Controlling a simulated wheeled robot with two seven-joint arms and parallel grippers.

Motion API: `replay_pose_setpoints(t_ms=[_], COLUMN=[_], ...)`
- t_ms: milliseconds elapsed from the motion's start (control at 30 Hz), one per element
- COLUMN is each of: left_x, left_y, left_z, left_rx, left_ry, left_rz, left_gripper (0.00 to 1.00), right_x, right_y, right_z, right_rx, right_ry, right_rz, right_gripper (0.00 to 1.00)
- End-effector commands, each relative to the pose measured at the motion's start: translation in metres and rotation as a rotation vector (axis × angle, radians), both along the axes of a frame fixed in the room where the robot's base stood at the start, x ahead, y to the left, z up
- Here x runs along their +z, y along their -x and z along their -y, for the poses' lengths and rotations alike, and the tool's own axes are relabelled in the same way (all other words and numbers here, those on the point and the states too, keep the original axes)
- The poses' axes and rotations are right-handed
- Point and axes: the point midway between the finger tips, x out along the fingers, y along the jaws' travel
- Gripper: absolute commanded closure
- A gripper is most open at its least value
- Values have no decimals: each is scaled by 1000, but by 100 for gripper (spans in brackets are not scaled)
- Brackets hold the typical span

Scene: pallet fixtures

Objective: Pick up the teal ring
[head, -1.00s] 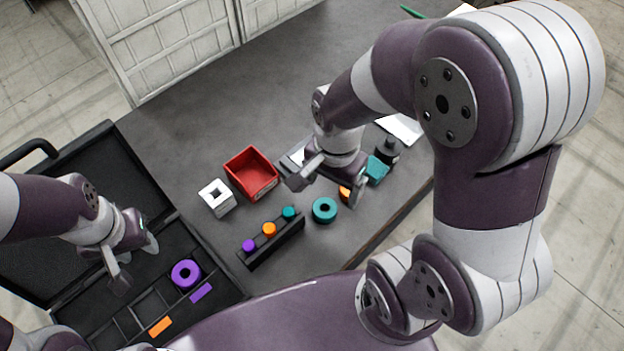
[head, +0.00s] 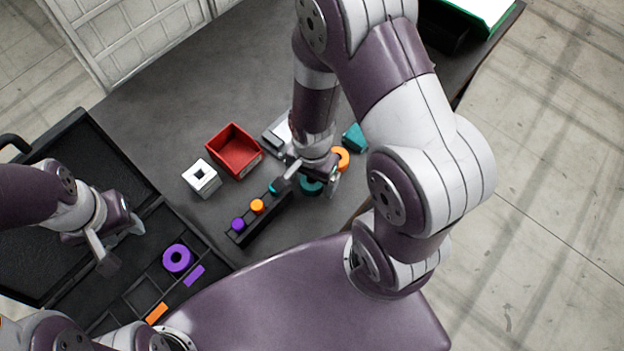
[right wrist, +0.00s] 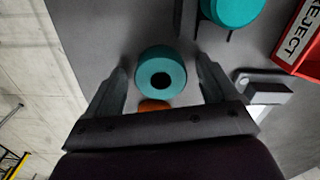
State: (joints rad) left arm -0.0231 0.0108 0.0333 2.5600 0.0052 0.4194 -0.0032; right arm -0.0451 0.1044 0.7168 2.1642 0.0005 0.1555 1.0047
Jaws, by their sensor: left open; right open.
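The teal ring (head: 311,187) lies on the grey table, partly hidden in the head view by my right gripper (head: 304,190). In the right wrist view the teal ring (right wrist: 160,57) shows whole, with a dark centre hole, between the two spread fingers of the right gripper (right wrist: 162,70). There is a gap on each side, so it is not gripped. My left gripper (head: 120,246) is open and empty over the black case at the left.
An orange ring (head: 341,155) and a teal block (head: 354,138) are close by. A black rack (head: 262,222) with purple, orange and teal pegs stands left of the ring. A red bin (head: 228,146) and white block (head: 201,178) are farther left. The case (head: 66,153) holds a purple ring (head: 177,258).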

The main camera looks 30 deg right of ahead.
Motion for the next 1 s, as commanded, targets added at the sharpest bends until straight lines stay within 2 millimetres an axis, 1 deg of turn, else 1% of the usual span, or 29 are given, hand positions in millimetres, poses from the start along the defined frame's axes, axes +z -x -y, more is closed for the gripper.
replay_pose_setpoints(t_ms=[67, 100, 167, 200, 267, 533, 633, 767, 867, 1000], left_x=[0, 0, 0, 0, 0, 0, 0, 1, 1, -1], left_y=[0, 0, 0, 0, 0, 0, 0, 0, 0, 0], left_z=[0, 0, 0, 0, 0, 0, 0, 0, 0, 0], left_rx=[0, 0, 0, 0, 0, 0, 0, 0, 0, 0], left_ry=[0, 0, 0, 0, 0, 0, 0, 0, 0, 0], left_rz=[0, 0, 0, 0, 0, 0, 0, 0, 0, 0], left_gripper=[57, 57, 57, 57, 57, 57, 57, 57, 57, 57], right_x=[0, 0, 0, 0, 0, 2, 7, 23, 43, 60], right_y=[0, 0, 0, 0, 0, 0, -1, -1, -1, 8], right_z=[0, 0, 0, 0, 0, 0, 0, 0, 0, 31], right_rx=[0, 0, 0, 0, 0, 0, 0, 0, 0, -10], right_ry=[0, 0, 0, 0, 0, 0, 0, -1, 0, 0], right_rz=[0, 0, 0, 0, 0, 0, 2, 4, 6, 4], right_gripper=[14, 27, 46, 59, 79, 79, 79, 79, 79, 79])
